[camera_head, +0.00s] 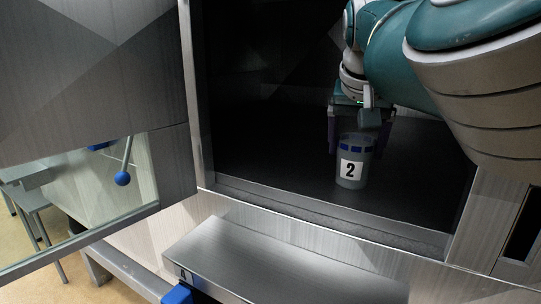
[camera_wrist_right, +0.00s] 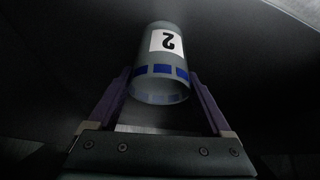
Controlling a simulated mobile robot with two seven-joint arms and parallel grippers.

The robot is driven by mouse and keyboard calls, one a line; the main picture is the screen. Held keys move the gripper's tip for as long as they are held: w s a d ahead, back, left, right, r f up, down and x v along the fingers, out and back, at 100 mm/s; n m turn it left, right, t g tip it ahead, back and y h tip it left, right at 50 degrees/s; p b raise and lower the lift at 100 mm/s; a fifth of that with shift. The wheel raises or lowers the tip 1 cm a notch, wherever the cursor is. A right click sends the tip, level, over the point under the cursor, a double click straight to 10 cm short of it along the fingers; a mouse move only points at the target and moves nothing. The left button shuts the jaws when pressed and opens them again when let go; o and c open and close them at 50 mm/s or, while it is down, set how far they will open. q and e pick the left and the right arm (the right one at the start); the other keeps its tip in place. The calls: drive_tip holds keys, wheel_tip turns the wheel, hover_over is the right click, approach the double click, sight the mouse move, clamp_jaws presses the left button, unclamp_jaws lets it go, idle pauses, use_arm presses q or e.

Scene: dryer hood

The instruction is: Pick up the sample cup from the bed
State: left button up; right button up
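The sample cup (camera_head: 351,172) is a grey cylinder with a white label reading "2" and blue rectangles below its rim. It stands upright on the dark bed (camera_head: 280,175) inside the hood. My right gripper (camera_head: 358,132) reaches down over the cup from behind. Its purple fingers are open, one on each side of the cup's upper part. In the right wrist view, the cup (camera_wrist_right: 160,82) lies between the two finger ends, with its rim facing the gripper (camera_wrist_right: 160,80). Small gaps seem to show beside it; contact is hard to judge. My left gripper is out of view.
The hood's metal front sill (camera_head: 320,216) runs before the bed. A metal box-like ledge (camera_head: 270,262) with a blue corner sits below. An open door panel (camera_head: 85,80) stands at left, with a blue ball knob (camera_head: 122,179) visible. The bed left of the cup is clear.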

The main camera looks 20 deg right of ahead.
drive_tip(key=c, duration=0.6)
drive_tip(key=shift+r, duration=0.1)
